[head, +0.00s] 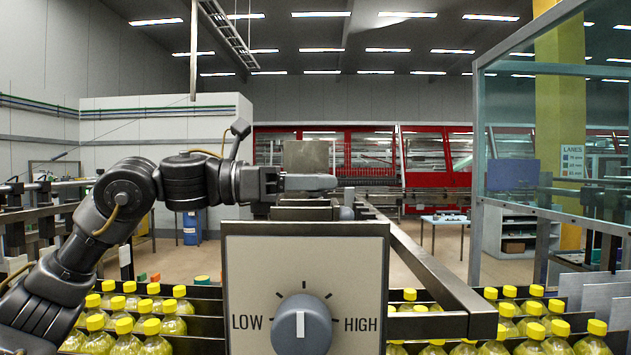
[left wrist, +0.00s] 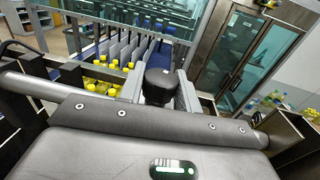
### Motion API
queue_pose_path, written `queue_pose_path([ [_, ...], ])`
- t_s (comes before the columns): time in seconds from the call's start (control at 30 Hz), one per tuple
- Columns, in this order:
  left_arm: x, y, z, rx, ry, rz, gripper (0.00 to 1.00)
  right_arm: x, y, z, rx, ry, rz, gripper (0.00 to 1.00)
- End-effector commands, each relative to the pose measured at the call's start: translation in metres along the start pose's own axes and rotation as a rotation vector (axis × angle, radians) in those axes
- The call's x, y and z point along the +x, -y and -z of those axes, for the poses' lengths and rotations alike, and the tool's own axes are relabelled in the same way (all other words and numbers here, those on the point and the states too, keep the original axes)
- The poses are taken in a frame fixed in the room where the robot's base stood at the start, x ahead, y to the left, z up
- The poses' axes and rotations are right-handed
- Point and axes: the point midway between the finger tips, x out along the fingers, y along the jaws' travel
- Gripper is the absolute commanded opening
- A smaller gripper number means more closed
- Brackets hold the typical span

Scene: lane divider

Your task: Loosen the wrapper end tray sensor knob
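A black round knob (left wrist: 159,86) shows in the left wrist view, between the two grey fingers of my left gripper (left wrist: 160,95). The fingers are apart, one on each side of the knob; I cannot tell if they touch it. In the head view my left gripper (head: 318,183) points right above the rails behind the panel, with a small grey post (head: 346,205) just past its tips. A large grey dial (head: 301,325) marked LOW and HIGH is on the beige panel (head: 300,258) in front, its white pointer straight up. My right gripper is not in view.
Rows of yellow-capped bottles (head: 507,310) stand in lanes on both sides of the panel. A metal rail (head: 425,262) runs back on the right. A glass-walled enclosure (head: 548,120) stands at the right. Dividers (left wrist: 130,47) show in the left wrist view.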

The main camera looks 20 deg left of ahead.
Motion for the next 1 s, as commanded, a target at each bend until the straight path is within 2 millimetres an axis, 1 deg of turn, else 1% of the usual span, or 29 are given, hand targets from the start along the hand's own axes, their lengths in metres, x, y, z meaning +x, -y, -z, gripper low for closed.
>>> queue_pose_path([
  [0.03, 0.0, 0.0, 0.0, 0.0, 0.001, 0.0, 0.21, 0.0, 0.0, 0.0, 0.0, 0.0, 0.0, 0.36],
  [0.1, 0.0, 0.0, -0.001, 0.0, 0.001, 0.0, 0.12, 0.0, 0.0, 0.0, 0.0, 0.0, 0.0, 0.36],
  [0.13, 0.0, 0.0, -0.001, 0.0, 0.001, 0.0, 0.11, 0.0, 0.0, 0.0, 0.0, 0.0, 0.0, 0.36],
  [0.27, 0.0, 0.001, 0.002, 0.003, -0.001, -0.033, 0.11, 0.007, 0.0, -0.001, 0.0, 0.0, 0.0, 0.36],
  [0.4, 0.0, 0.003, 0.004, 0.007, 0.0, -0.159, 0.11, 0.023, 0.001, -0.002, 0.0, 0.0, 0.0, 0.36],
  [0.53, 0.0, 0.003, 0.002, 0.006, 0.001, -0.29, 0.11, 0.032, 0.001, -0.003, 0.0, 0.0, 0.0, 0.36],
  [0.7, 0.0, 0.001, 0.0, 0.003, 0.0, -0.395, 0.1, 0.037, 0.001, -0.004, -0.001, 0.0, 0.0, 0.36],
  [1.0, 0.0, 0.0, -0.001, 0.0, 0.001, -0.412, 0.1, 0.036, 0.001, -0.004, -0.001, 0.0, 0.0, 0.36],
])
